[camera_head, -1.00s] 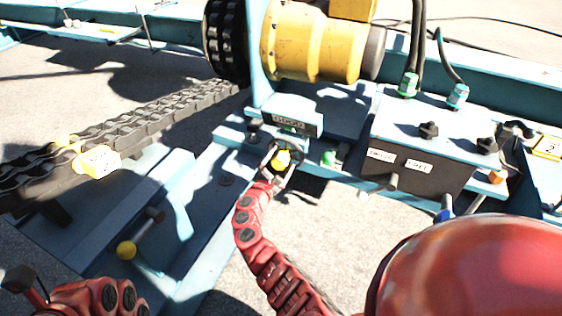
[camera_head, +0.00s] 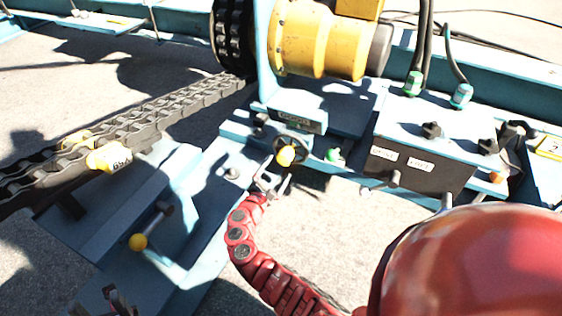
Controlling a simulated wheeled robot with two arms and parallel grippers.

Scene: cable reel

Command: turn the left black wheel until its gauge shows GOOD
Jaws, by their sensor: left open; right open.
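A box with labels (camera_head: 402,160) and black knobs (camera_head: 431,130) stands to the right. A heavy chain (camera_head: 150,118) runs in from the left. The motor drum (camera_head: 320,42) overhangs behind.

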